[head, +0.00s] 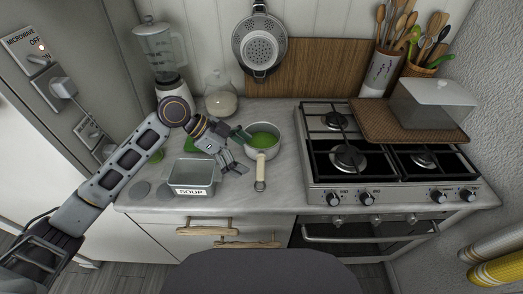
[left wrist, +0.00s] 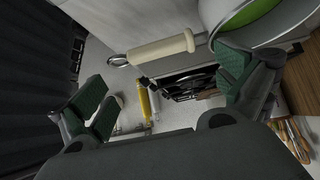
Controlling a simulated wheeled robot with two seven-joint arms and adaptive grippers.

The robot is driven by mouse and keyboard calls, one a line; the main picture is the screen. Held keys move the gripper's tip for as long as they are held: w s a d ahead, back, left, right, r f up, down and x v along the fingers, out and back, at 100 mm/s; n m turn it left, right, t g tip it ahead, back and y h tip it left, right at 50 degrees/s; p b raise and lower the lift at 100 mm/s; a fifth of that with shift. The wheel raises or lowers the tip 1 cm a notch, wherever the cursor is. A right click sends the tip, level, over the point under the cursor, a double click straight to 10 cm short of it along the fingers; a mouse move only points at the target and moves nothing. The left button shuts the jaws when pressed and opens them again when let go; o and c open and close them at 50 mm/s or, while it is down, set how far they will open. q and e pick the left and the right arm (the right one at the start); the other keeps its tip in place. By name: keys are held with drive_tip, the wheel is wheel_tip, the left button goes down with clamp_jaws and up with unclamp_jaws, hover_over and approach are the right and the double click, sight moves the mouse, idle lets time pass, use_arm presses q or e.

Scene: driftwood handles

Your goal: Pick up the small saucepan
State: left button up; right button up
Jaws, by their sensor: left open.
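The small saucepan (head: 262,142) stands on the counter left of the stove, with green contents inside. Its pale handle (head: 260,172) points toward the front edge of the counter. My left gripper (head: 240,150) is just left of the saucepan, fingers apart and empty. In the left wrist view the saucepan (left wrist: 262,24) is at the top right and its cream handle (left wrist: 160,48) runs across the top. There the open left gripper (left wrist: 165,95) shows green-padded fingers, the right one close to the pan's wall. I cannot tell if it touches. My right gripper is in neither view.
A grey container labelled SOUP (head: 192,178) stands left of the saucepan near the front edge. A glass jar (head: 221,98) and a blender (head: 160,60) stand behind. The gas stove (head: 340,190) is to the right, with a wicker mat (head: 390,124) on it.

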sight(260, 166)
use_arm(q)
drive_tip(key=shift+x, duration=0.95)
drive_tip(key=shift+p+x, duration=0.35)
drive_tip(key=shift+x, duration=0.6)
drive_tip(key=shift+w+d+f, duration=0.1)
drive_tip(key=shift+d+f, duration=0.25)
drive_tip(key=shift+f, duration=0.35)
drive_tip(key=shift+d+f, duration=0.1)
drive_tip(key=shift+f, duration=0.05)
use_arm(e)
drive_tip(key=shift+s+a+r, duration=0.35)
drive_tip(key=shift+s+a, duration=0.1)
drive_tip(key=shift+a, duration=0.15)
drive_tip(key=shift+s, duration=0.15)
use_arm(q)
drive_tip(key=shift+c, duration=0.6)
drive_tip(key=c, duration=1.2)
drive_tip(key=shift+c, duration=1)
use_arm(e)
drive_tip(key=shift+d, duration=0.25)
